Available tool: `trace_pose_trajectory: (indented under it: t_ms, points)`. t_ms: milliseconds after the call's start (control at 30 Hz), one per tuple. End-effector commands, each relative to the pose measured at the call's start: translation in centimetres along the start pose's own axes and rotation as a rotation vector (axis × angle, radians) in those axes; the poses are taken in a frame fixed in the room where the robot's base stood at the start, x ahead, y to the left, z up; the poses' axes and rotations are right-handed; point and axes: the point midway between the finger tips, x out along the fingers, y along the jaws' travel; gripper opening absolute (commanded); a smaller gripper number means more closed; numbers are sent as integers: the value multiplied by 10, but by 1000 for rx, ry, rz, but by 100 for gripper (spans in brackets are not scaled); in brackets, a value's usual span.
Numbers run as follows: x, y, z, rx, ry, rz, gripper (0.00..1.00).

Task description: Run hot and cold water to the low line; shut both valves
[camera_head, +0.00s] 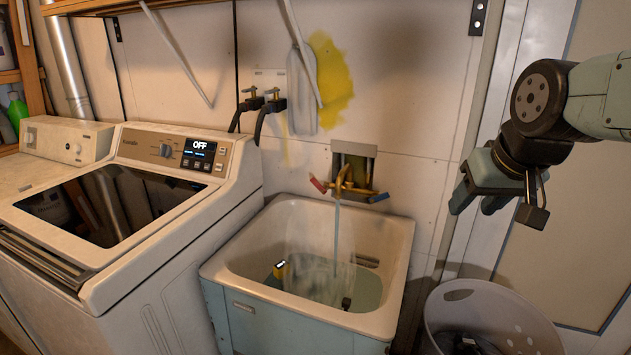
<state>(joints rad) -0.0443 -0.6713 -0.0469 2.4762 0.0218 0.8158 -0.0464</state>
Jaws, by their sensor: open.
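The utility sink (389,318) stands in the middle with a white rim and pale blue front. Water lies in its basin. A thin stream of water (336,235) falls from the brass faucet (344,182) on the wall above. A red valve handle (318,186) is at the faucet's left and a blue valve handle (378,198) at its right. A yellow and dark object (280,269) shows in the basin at the left. I cannot make out the low line. My gripper (500,207) is open and empty, up to the right of the faucet and apart from both handles.
A washing machine (150,215) with a display reading OFF stands close at the sink's left. A white laundry basket (487,312) with dark contents stands at the lower right. Two wall taps with black hoses (262,104) are above the sink's left. The air between gripper and faucet looks clear.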

Motion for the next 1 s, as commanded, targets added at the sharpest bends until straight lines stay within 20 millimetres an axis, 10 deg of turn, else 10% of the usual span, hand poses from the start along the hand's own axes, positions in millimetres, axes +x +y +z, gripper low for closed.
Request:
trace_pose_trajectory:
  t_ms: [500,1000]
  points:
    - [115,-35,-132,-78,134,-103,49]
    - [259,-75,-212,-175,275,-17,49]
